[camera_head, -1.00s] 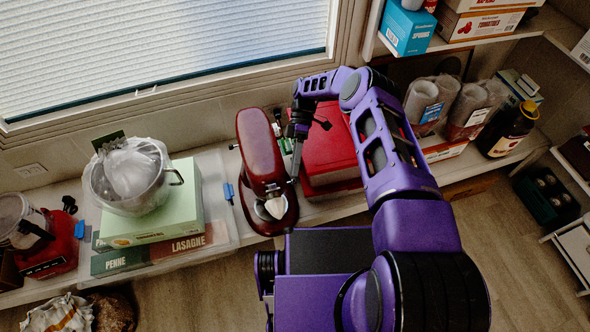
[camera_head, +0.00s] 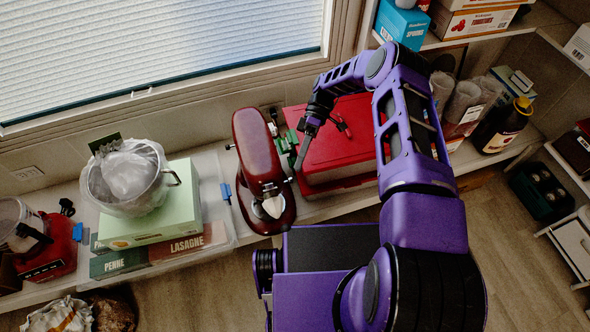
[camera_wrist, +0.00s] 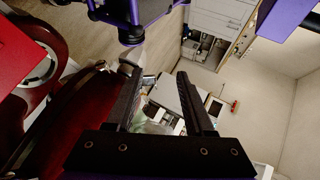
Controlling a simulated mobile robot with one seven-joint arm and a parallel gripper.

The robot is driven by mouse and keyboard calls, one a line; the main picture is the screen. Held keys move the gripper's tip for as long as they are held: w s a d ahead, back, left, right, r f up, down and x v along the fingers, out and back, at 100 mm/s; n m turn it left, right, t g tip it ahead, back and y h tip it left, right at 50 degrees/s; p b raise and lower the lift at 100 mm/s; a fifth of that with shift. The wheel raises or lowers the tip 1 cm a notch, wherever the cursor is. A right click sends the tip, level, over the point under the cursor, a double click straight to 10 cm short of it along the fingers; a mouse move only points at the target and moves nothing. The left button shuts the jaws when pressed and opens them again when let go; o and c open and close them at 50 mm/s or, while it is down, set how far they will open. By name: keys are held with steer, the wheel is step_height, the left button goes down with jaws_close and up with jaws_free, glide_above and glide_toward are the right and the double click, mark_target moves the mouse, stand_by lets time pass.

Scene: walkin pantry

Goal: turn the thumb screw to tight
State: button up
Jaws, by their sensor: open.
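The dark red stand mixer (camera_head: 257,150) stands on the counter with its pale nose cone (camera_head: 273,207) toward me. A small dark knob (camera_head: 229,147) sticks out of its left side; I cannot tell whether it is the thumb screw. No thumb screw is clearly visible, nor how tight it is. My gripper (camera_head: 300,166) is just right of the mixer head, its fingers pointing down beside it. In the wrist view my gripper (camera_wrist: 158,84) is open, with no object held between its fingers. The mixer (camera_wrist: 78,118) fills the lower left there.
A red case (camera_head: 335,150) lies right of the mixer, beneath my arm. A bottle (camera_head: 502,127) stands at right.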

steer(key=s+d+f+m+t+y, duration=0.25)
steer(key=d+m+t+y, duration=0.25)
steer(key=d+m+y, duration=0.5)
steer(key=m+t+b, duration=0.1)
steer(key=m+t, duration=0.7)
steer(key=m, duration=0.5)
glide_toward(288, 181)
steer(key=x, duration=0.7)
steer(key=shift+w+f+t, duration=0.3)
steer(key=shift+w+f, duration=0.1)
steer(key=shift+a, duration=0.1)
jaws_close()
